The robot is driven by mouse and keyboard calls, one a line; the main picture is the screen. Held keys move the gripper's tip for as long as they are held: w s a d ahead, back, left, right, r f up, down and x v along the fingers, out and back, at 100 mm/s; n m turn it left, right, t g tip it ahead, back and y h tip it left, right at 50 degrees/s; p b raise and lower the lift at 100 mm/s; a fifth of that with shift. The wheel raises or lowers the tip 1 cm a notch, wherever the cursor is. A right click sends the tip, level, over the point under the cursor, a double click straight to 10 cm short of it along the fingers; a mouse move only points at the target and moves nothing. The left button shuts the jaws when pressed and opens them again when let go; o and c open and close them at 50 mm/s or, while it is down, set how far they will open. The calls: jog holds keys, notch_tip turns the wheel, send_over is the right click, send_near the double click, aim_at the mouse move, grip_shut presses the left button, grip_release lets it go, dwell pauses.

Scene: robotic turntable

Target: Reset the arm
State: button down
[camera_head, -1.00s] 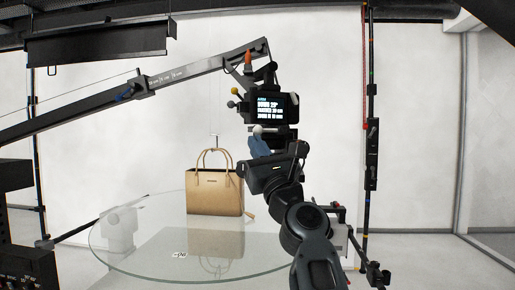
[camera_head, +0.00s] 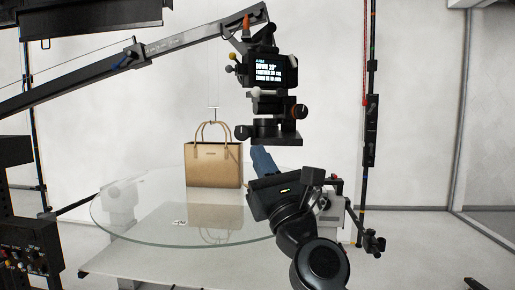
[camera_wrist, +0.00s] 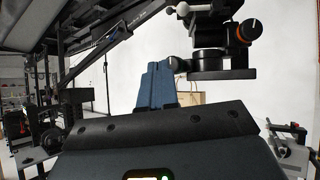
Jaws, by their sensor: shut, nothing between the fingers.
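My gripper (camera_head: 264,161) is right of the middle in the head view, in front of the right side of the glass turntable and below the camera rig. Its blue fingers are together and empty, pointing up and to the left. They also show in the wrist view (camera_wrist: 155,86), pointing away from me. The fingers appear clear of the rig's camera head (camera_head: 275,70), which hangs above them. My arm rises from the bottom of the head view, bent.
A tan handbag (camera_head: 213,165) stands upright on the round glass turntable (camera_head: 130,222). A crane boom (camera_head: 150,52) crosses the upper left to the camera head. A vertical pole (camera_head: 368,130) stands at right. A control panel (camera_head: 25,255) is at lower left. The floor at right is open.

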jog(key=shift+s+f, duration=0.1)
jog(key=s+d+f+n+g+h, duration=0.1)
jog(key=s+d+f+n+h, duration=0.15)
jog(key=s+d+f, duration=0.4)
jog(key=s+d+f+n+h, duration=0.2)
jog(key=d+f+n, duration=0.1)
jog(key=f, duration=0.7)
jog(key=s+d+f+n+g+h, duration=0.1)
jog(key=s+d+f+n+h, duration=0.3)
jog(key=f, duration=0.5)
jog(key=s+d+f+n+g+h, duration=0.1)
jog(key=s+d+f+n, duration=0.25)
jog(key=s, duration=0.45)
jog(key=s+d+f+n+g+h, duration=0.1)
jog(key=s+d+f+n, duration=0.2)
jog(key=s+d+f, duration=0.3)
jog(key=s+d+r+n+g+h, duration=0.1)
jog(key=s+n, duration=0.5)
jog(key=s, duration=0.6)
jog(key=s+d+r+n+g+h, duration=0.1)
jog(key=s+n, duration=0.5)
jog(key=s, duration=0.7)
jog(key=shift+r+g, duration=0.4)
jog(key=shift+r, duration=0.5)
